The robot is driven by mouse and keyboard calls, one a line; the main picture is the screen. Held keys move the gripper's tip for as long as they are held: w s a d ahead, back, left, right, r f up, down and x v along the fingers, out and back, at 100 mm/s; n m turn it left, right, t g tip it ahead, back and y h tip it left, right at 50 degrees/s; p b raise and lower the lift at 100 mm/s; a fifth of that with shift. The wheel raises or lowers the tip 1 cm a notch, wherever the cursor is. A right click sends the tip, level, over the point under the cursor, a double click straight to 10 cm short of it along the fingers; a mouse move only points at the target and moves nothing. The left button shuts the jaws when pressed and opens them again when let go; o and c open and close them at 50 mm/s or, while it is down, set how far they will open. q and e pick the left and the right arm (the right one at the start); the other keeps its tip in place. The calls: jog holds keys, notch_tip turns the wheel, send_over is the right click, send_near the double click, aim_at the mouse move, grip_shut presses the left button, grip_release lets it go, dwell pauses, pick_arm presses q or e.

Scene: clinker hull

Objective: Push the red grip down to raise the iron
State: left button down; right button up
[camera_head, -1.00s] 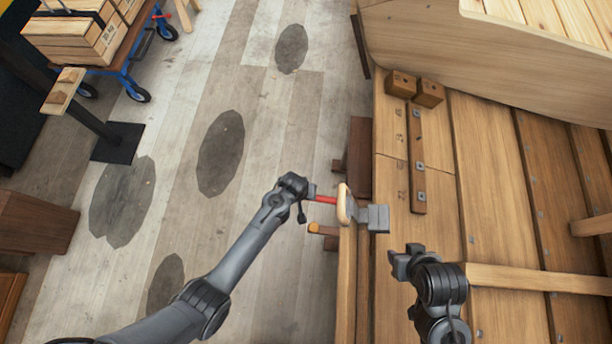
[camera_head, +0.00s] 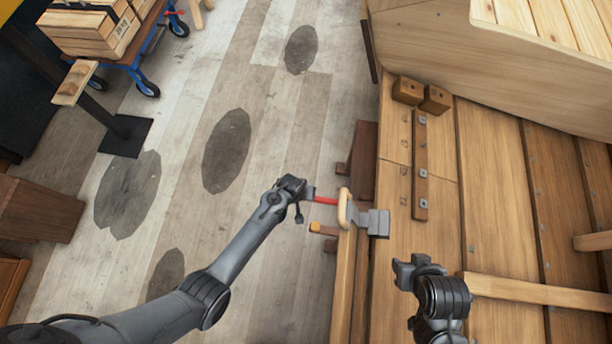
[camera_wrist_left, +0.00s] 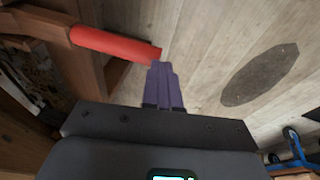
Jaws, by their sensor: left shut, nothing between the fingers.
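The red grip (camera_head: 325,200) is a short red bar left of the hull's edge in the head view. A pale wooden piece (camera_head: 345,208) and a grey metal block (camera_head: 377,223), which looks like the iron, lie in line to its right at the plank edge. My left gripper (camera_head: 310,193) is shut and empty, at the grip's left end. In the left wrist view the red grip (camera_wrist_left: 115,43) runs to just beside my shut purple fingertips (camera_wrist_left: 161,68); contact is unclear. My right gripper (camera_head: 401,270) is above the planking, away from the grip; its jaws are unclear.
A dark strip with metal squares (camera_head: 420,165) and two wooden blocks (camera_head: 422,94) lie on the planks. A wooden peg with an orange end (camera_head: 322,229) sits just below the grip. A cart with crates (camera_head: 95,35) stands far left. Open floor lies left of the hull.

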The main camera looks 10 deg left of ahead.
pick_arm(q)
jog(key=w+p+v, duration=0.1)
jog(key=p+v, duration=0.6)
jog(key=v, duration=0.6)
jog(key=shift+w+a+r, duration=0.35)
jog(key=shift+a+r, duration=0.05)
jog(key=shift+a, duration=0.05)
